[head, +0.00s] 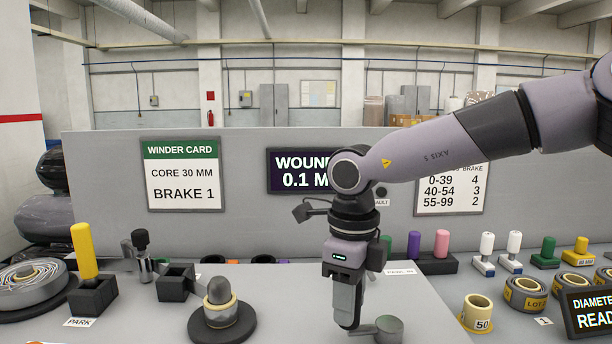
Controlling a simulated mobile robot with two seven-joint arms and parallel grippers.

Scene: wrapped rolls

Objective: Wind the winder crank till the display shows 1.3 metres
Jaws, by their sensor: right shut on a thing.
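The display (290,163) on the grey back panel reads "WOUND" and "0.1 M", its right part hidden behind my right arm. My right gripper (347,322) points down at the front centre, shut on what seems to be the winder crank's handle, which the fingers hide. The crank's grey round hub (390,328) shows just right of the fingertips, with a short arm running towards them. A winder spindle (219,292) with a pale core around it stands on a black disc to the left. My left gripper is not in view.
A winder card (180,174) reads "CORE 30 MM" and "BRAKE 1". A yellow peg (84,250) stands in a black block by a PARK label (79,322). A black-knobbed lever (141,240) is nearby. Rolls (525,294), coloured pegs and a "50" core (477,310) fill the right.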

